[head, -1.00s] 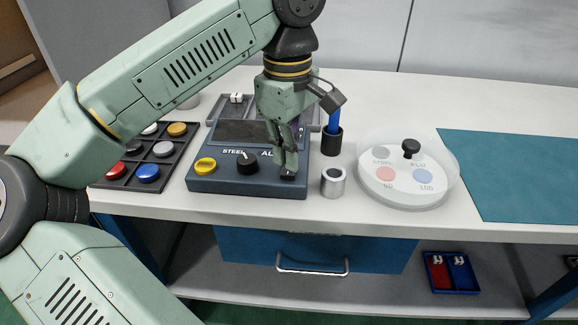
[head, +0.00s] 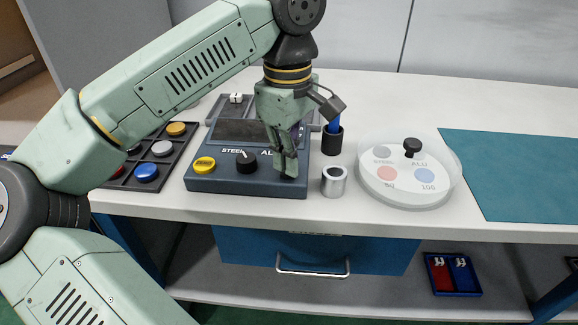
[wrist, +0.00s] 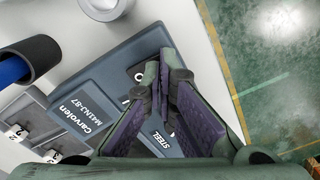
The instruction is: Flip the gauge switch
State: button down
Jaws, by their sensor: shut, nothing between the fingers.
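The gauge (head: 225,178) is a dark blue-grey box with a sloped front on the bench. Its face carries a yellow button (head: 204,165), a black knob (head: 247,161) and the words STEEL and ALU. My gripper (head: 285,174) points down at the right end of that front face, its fingers shut and empty. In the wrist view the closed fingers (wrist: 172,82) cover part of the gauge, with a white O mark (wrist: 139,75) beside them. The switch is hidden behind the fingers, and I cannot tell whether they touch it or which way it is set.
A metal ring (head: 334,181) stands close to the right of the gauge. Behind it is a black cup (head: 332,141) holding something blue. A clear round dial (head: 405,195) and a teal mat (head: 510,175) lie further right. A tray of coloured buttons (head: 163,169) is at left.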

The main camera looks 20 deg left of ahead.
jog(key=shift+f, duration=0.3)
jog(key=shift+r, duration=0.15)
jog(key=shift+r+p, duration=2.5)
jog(key=shift+r, duration=0.95)
jog(key=shift+f, duration=0.1)
